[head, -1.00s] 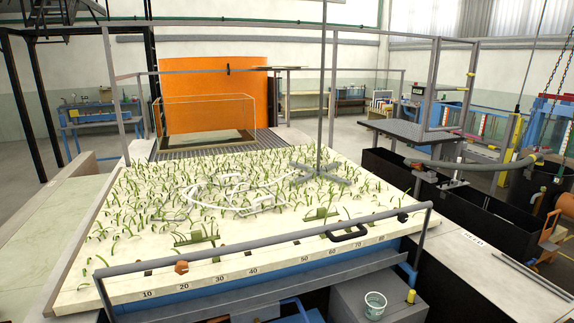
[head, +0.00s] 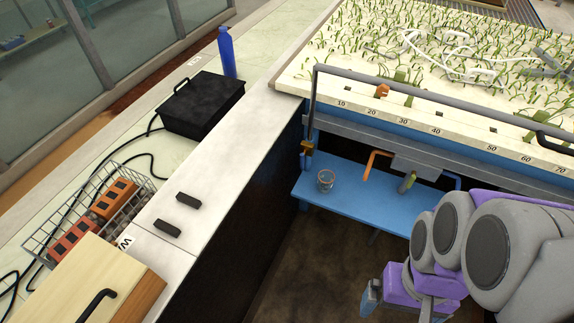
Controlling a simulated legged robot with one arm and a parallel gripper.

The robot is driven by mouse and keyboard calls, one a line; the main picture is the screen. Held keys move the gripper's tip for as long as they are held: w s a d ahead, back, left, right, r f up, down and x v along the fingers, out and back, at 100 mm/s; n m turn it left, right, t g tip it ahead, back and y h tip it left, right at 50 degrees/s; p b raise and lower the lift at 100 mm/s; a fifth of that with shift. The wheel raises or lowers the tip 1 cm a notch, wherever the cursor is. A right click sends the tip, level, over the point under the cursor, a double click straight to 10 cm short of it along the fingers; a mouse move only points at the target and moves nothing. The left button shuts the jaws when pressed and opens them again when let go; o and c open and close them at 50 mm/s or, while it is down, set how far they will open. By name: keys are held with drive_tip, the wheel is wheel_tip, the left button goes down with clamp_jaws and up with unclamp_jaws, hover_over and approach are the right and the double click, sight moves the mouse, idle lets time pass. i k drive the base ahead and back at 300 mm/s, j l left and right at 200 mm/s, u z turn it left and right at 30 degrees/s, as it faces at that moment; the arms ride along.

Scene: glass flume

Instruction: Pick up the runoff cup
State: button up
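A small clear cup (head: 326,181) with an orange-tinted rim stands upright on a blue shelf (head: 345,200) below the front edge of the planted bed. I cannot tell whether it is the same cup that stood on a grey box in the earlier view. My gripper (head: 400,300) is at the lower right, partly cut off by the bottom edge. It is to the right of the cup and apart from it. Whether its fingers are open or shut does not show clearly.
An orange bent pipe (head: 377,162) and a grey bracket with a yellow-green valve (head: 408,182) are right of the cup. A grey rail (head: 440,98) runs above. A pale wall (head: 225,165) borders the left.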

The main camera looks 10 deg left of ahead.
sight(325, 177)
drive_tip(key=u, duration=0.4)
drive_tip(key=l+u, duration=0.2)
drive_tip(key=l, duration=0.25)
drive_tip(key=l+u, duration=0.2)
drive_tip(key=l, duration=0.3)
drive_tip(key=l+u, duration=0.2)
drive_tip(key=l, duration=0.25)
drive_tip(key=k+l+u, duration=0.2)
drive_tip(key=l, duration=0.25)
drive_tip(key=l+u, duration=0.2)
drive_tip(key=l, duration=0.25)
